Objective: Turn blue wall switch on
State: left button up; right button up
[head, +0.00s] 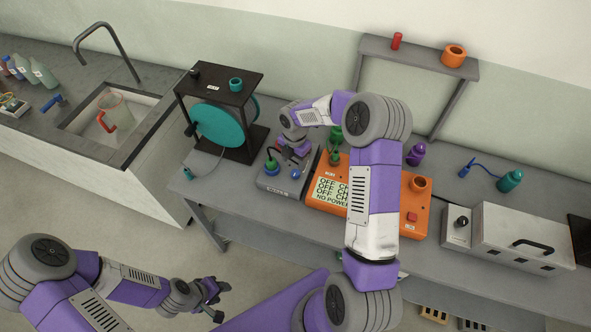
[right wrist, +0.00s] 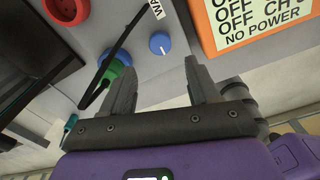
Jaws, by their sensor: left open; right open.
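The blue wall switch (head: 295,174) is a round knob on the front of a grey box (head: 268,183) on the bench. In the right wrist view the blue knob (right wrist: 160,44) has a white pointer mark and sits just beyond the gap between my fingertips. My right gripper (right wrist: 163,76) is open and empty, and no contact with the knob shows. In the head view my right gripper (head: 290,155) is over the grey box, partly hidden by its wrist. My left gripper (head: 219,300) is open and empty, low in front of the bench, away from the switch.
An orange box (head: 330,190) with a "NO POWER" label stands right of the grey box. A dark stand with a teal wheel (head: 218,124) is at the left.

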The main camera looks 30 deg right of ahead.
aim_at(295, 173)
jog(key=shift+d, duration=0.25)
notch_tip(295, 173, down, 7)
jog(key=shift+f, duration=0.1)
jog(key=c, duration=1)
jog(key=shift+c, duration=0.2)
